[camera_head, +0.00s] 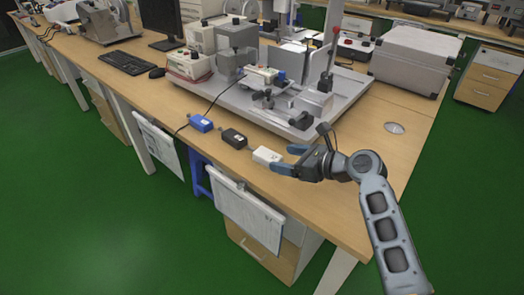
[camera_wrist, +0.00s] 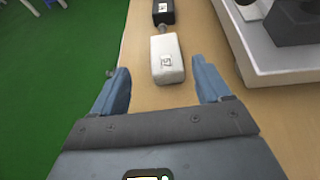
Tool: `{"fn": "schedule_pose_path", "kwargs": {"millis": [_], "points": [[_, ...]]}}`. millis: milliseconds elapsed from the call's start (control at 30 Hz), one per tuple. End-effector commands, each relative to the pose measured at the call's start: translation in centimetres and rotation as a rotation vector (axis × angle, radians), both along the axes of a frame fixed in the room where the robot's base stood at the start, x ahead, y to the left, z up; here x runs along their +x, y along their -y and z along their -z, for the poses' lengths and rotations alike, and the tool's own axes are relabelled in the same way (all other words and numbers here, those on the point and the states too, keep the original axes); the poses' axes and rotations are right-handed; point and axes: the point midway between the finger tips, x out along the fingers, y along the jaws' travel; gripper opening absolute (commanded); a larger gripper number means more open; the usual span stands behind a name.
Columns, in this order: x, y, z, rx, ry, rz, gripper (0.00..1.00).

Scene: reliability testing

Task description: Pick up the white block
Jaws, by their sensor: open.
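The white block (camera_head: 267,155) lies on the wooden table near its front edge, at the right end of a row with a black block (camera_head: 234,138) and a blue block (camera_head: 200,123). In the wrist view the white block (camera_wrist: 167,58) sits just beyond the fingertips, with a small label on top. The black block (camera_wrist: 163,12) is behind it. My gripper (camera_head: 284,158) is open and empty, its fingers pointing at the white block from the right. In the wrist view my gripper (camera_wrist: 160,78) has a finger on each side of the block's line.
A grey platform with test equipment (camera_head: 290,105) stands behind the blocks; its edge runs close to the right finger in the wrist view. A silver case (camera_head: 412,58) is at the back right. The table's front edge drops to green floor (camera_wrist: 55,60) on the left.

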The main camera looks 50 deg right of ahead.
Motion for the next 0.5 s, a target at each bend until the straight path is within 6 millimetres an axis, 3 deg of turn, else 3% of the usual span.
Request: {"fn": "schedule_pose_path", "kwargs": {"millis": [500], "points": [[5.0,0.2,2.6,0.0,0.001,-0.001,0.77]]}}
